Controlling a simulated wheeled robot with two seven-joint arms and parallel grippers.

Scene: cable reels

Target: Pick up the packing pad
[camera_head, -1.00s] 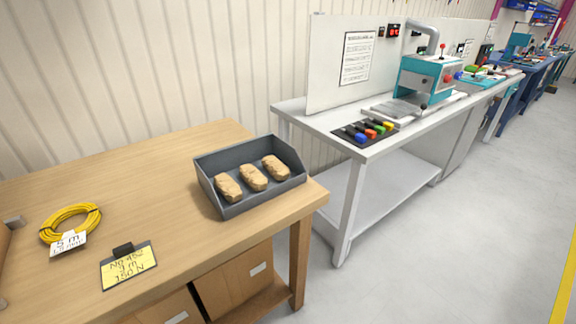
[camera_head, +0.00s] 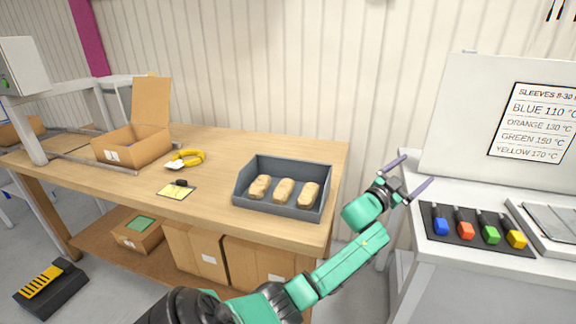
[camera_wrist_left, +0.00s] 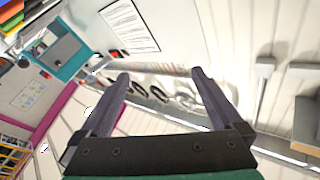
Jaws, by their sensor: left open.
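Three tan, lumpy packing pads (camera_head: 283,190) lie side by side in an open grey bin (camera_head: 284,211) near the right end of the wooden table. My left gripper (camera_head: 418,169) is raised to the right of the bin, in the gap between the table and the white bench. Its two purple fingers are spread apart with nothing between them. The left wrist view shows the same open, empty fingers (camera_wrist_left: 161,75) and no pad. My right gripper is not in view.
A yellow cable coil (camera_head: 187,158), a yellow card (camera_head: 175,190) and an open cardboard box (camera_head: 133,146) are on the wooden table (camera_head: 225,143). The white bench at right carries a panel of coloured-handled tools (camera_head: 476,229). Tabletop behind the bin is clear.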

